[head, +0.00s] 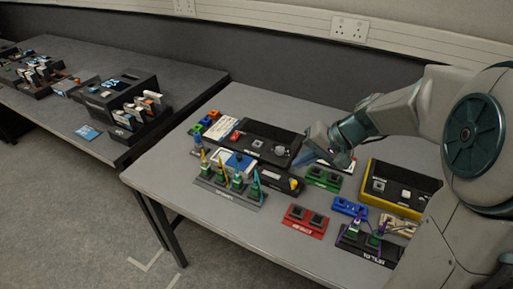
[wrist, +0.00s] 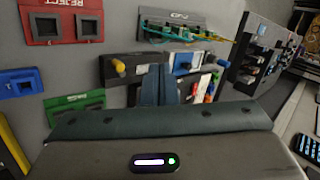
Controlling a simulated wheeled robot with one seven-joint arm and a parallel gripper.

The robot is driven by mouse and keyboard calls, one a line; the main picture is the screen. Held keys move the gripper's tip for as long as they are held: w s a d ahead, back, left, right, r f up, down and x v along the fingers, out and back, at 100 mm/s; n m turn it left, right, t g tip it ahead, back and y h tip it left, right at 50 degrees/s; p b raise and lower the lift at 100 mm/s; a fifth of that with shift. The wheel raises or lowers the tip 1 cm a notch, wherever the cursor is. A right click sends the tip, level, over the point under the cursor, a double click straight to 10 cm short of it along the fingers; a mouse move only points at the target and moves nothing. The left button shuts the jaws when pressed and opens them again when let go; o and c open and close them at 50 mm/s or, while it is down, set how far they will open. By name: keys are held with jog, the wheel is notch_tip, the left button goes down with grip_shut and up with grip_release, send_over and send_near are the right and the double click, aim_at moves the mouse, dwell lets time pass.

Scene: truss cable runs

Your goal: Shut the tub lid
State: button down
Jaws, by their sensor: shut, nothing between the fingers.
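A long dark box (head: 255,133) with a grey round knob lies at the back of the table, left of my gripper. A yellow-edged dark box (head: 398,186) lies to the right. My gripper and arm hide part of the table between them.
A rack with coloured pegs and cables (head: 228,190) stands at the table's left front. Red (head: 305,220), green (head: 324,178) and blue (head: 349,207) sorting trays lie mid-table. A cable rack (head: 370,244) is at front right. The left front corner is bare. A second table (head: 100,145) stands left.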

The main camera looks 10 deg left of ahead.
jog(key=w+a+f+y+b, duration=0.1)
jog(key=w+f, duration=0.1)
jog(key=w, duration=0.1)
jog(key=w+f+m+y+b, duration=0.1)
jog(key=w+f, duration=0.1)
jog(key=w, duration=0.1)
jog(key=w+a+f+t+y+b, duration=0.1)
jog(key=w+f, duration=0.2)
jog(key=shift+w+a+y, duration=0.3)
jog(key=shift+w+a, duration=0.05)
jog(key=shift+w, duration=0.05)
jog(key=shift+w+a+f, duration=0.2)
send_near(242, 158)
jog(key=f, duration=0.3)
jog(key=shift+w+a+f+p, duration=0.2)
jog(key=shift+a+p, duration=0.1)
jog(key=shift+a, duration=0.1)
jog(key=shift+w+a+f+p, duration=0.1)
jog(key=shift+w+a+p, duration=0.1)
jog(key=shift+a, duration=0.9)
jog(key=shift+w+a+f+p, duration=0.15)
jog(key=shift+w+a+p, duration=0.05)
jog(key=shift+a, duration=0.85)
jog(key=shift+w, duration=0.1)
